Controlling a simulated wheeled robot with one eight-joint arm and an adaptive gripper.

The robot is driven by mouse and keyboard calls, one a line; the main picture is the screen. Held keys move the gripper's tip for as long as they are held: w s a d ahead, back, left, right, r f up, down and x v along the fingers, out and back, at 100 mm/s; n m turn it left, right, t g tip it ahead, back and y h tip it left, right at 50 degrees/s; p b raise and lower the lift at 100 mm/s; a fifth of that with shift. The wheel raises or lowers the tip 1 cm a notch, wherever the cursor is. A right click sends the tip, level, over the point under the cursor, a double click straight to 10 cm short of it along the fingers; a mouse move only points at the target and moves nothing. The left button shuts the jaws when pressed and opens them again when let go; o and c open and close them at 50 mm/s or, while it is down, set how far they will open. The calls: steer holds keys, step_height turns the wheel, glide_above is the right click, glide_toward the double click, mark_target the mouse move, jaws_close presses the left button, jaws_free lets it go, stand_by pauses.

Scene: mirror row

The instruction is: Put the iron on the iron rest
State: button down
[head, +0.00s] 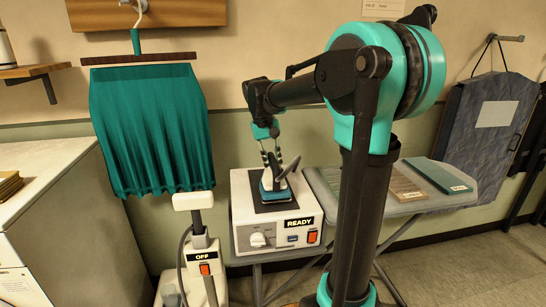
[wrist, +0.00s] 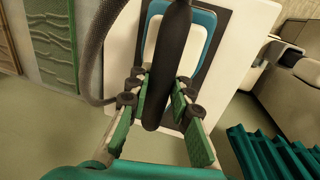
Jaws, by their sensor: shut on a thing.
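The iron (head: 275,188), with a blue body and dark handle, is at the dark pad of the iron rest (head: 292,207) on top of a white station (head: 248,235) labelled READY. I cannot tell whether it touches the pad. My gripper (head: 274,158) comes down from above and is shut on the iron's handle. In the wrist view, the dark handle (wrist: 168,60) lies between the green-padded fingers (wrist: 158,110). The blue and white iron body (wrist: 203,25) is behind it, partly hidden by the handle. The dark pad (wrist: 222,42) shows around it.
The station stands on a grey ironing board (head: 400,208) with a brown panel (head: 404,188) and a green panel (head: 437,175). A teal cloth (head: 150,130) hangs at left above a steamer (head: 203,262) labelled OFF. A cabinet (head: 70,220) stands far left. A dark hose crosses the wrist view's left.

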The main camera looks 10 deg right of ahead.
steer(key=shift+f, duration=1.05)
steer(key=shift+f, duration=0.15)
steer(key=c, duration=1.4)
jaws_free()
steer(key=shift+o, duration=0.2)
step_height(320, 180, up, 12)
steer(key=a, duration=0.2)
steer(key=shift+a, duration=0.2)
